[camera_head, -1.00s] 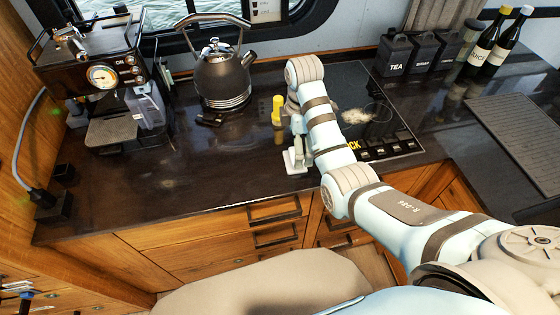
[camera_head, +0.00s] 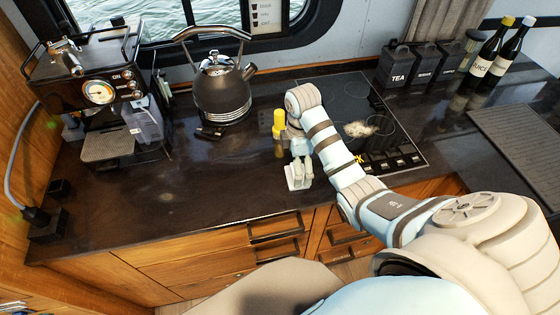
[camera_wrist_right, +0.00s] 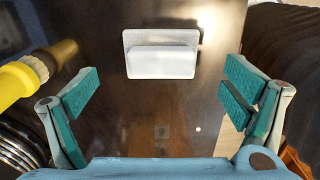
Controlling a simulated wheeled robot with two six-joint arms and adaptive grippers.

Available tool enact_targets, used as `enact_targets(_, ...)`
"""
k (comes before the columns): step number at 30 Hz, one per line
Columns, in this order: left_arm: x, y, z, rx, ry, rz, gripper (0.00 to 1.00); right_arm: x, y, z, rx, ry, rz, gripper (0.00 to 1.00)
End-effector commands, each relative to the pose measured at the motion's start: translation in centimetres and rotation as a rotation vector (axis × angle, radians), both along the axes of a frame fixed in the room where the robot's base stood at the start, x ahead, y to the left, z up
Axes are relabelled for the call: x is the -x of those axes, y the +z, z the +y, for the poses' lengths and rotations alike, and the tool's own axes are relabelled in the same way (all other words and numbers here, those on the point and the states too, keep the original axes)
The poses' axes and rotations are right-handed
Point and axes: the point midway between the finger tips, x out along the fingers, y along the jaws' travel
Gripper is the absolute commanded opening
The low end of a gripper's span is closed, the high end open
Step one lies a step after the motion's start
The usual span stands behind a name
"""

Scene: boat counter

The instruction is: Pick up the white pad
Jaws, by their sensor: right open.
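The white pad (camera_head: 292,181) lies on the dark counter near its front edge, close to my right gripper (camera_head: 300,163). In the right wrist view, the pad (camera_wrist_right: 161,62) is a flat white plate with a raised block. It shows ahead of the open jaws (camera_wrist_right: 161,92), between the two teal-padded fingers and near the top of the picture. The fingers stand apart from it on both sides, with nothing between their tips. In the head view the gripper hides part of the pad. My left gripper does not show.
A yellow object (camera_head: 278,122) stands just left of my right wrist; its yellow part (camera_wrist_right: 18,80) shows by the left finger. A kettle (camera_head: 222,95) and coffee machine (camera_head: 95,92) stand further left. The cooktop (camera_head: 345,97) lies behind my arm.

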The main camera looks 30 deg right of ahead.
Motion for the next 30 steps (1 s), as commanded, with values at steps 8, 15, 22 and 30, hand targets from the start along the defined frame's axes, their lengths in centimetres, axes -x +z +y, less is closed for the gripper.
enact_targets(8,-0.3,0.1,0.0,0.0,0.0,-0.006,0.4,0.6,-3.1,-0.9,0.0,-0.017,0.003,0.94)
enact_targets(15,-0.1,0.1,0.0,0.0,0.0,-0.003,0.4,0.6,-3.7,-0.9,0.0,-0.015,0.0,0.94)
enact_targets(22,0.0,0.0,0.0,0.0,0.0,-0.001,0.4,0.5,-3.7,-0.9,0.0,-0.015,0.0,0.67)
enact_targets(30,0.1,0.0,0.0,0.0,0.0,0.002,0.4,0.6,-3.8,-0.9,0.001,-0.015,0.001,0.3)
